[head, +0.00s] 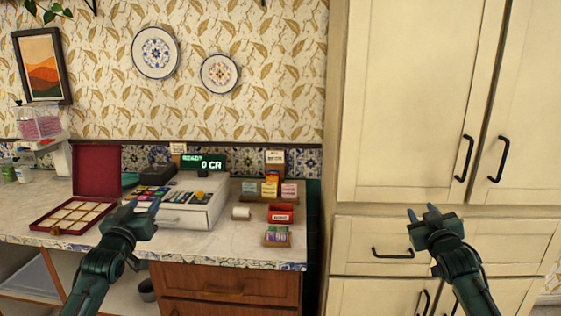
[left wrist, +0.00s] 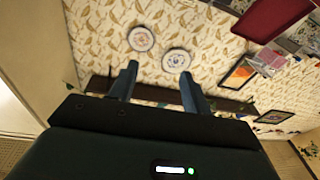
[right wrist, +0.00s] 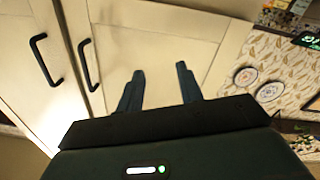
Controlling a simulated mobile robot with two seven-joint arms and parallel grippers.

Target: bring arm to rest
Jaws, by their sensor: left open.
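My left gripper (head: 143,208) is in front of the counter's front edge and overlaps the cash register's left side in the head view. Its fingers stand apart and are empty, and they also show in the left wrist view (left wrist: 159,72) against the patterned wall. My right gripper (head: 423,214) is raised in front of the cream cabinet (head: 415,100) and its drawers. Its fingers stand apart with nothing between them, as they also show in the right wrist view (right wrist: 160,72). Neither gripper visibly touches anything, though the exact gap to the counter is hard to tell.
The counter (head: 235,252) carries a cash register (head: 190,205), an open red box (head: 97,172), a white roll (head: 241,213) and small card holders (head: 281,213). Black cabinet handles (head: 464,158) stick out on the right.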

